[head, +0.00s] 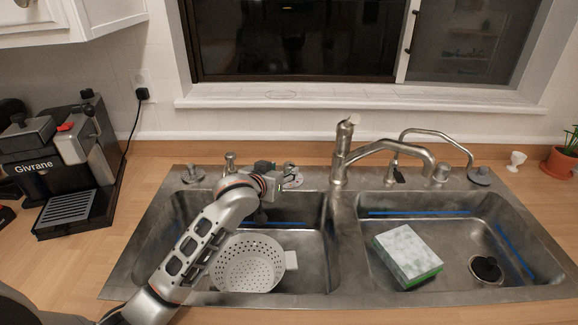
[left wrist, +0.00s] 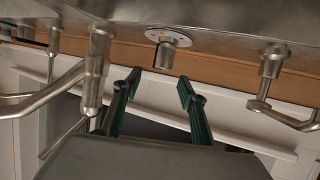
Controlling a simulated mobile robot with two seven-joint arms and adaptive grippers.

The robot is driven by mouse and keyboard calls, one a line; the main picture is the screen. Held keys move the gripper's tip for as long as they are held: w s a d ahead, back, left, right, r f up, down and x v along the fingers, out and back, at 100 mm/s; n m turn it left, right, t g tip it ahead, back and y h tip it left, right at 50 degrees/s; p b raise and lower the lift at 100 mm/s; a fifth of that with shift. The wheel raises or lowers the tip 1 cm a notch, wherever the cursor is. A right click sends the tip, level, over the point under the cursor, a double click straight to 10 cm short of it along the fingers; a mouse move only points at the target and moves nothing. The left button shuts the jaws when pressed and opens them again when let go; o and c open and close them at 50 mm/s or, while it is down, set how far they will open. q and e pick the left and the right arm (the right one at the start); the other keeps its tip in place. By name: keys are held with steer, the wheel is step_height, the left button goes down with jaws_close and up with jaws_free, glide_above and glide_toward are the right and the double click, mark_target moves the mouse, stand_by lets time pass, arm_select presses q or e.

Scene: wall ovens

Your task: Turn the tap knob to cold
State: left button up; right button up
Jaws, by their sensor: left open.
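The tap knob, a short metal cylinder on a round pale plate with coloured marks, stands on the back ledge of the sink (head: 292,180). In the left wrist view the knob (left wrist: 164,52) is just beyond my fingertips, between their lines. My left gripper (head: 277,180) is beside the knob in the head view and partly covers it. In the left wrist view the gripper (left wrist: 159,82) is open and empty, its fingers apart from the knob. The dial marks are too small to read. My right gripper is out of view.
The tall main faucet (head: 345,155) stands right of the knob, and a small fixture (head: 231,163) stands to its left. A white colander (head: 249,262) sits in the left basin, a sponge (head: 405,250) in the right. A coffee machine (head: 75,160) is at far left.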

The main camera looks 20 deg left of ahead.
mark_target(288, 166)
arm_select(q)
steer(key=shift+w+a+f, duration=0.2)
steer(key=shift+w+f, duration=0.05)
steer(key=shift+w, duration=0.25)
steer(key=shift+x, duration=3.35)
steer(key=c, duration=1.1)
